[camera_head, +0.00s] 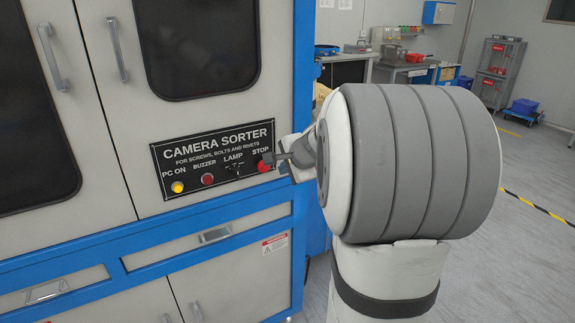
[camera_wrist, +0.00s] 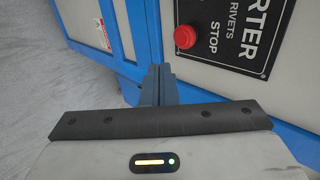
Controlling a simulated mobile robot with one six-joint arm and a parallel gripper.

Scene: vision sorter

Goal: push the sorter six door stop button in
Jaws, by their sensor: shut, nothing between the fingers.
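The sorter's black label panel (camera_head: 213,152) is on the front of the blue and white cabinet. In the wrist view the round red STOP button (camera_wrist: 185,37) shows whole, above and right of the shut fingertips (camera_wrist: 160,70). There the tips and button look apart; I cannot tell the depth gap.
A yellow PC ON button (camera_head: 178,187), a red BUZZER button (camera_head: 207,180) and a LAMP switch (camera_head: 235,166) share the panel. Door handles (camera_head: 118,50) stick out above, and a drawer handle (camera_head: 215,235) sits below. Open grey floor (camera_head: 500,260) lies to the right.

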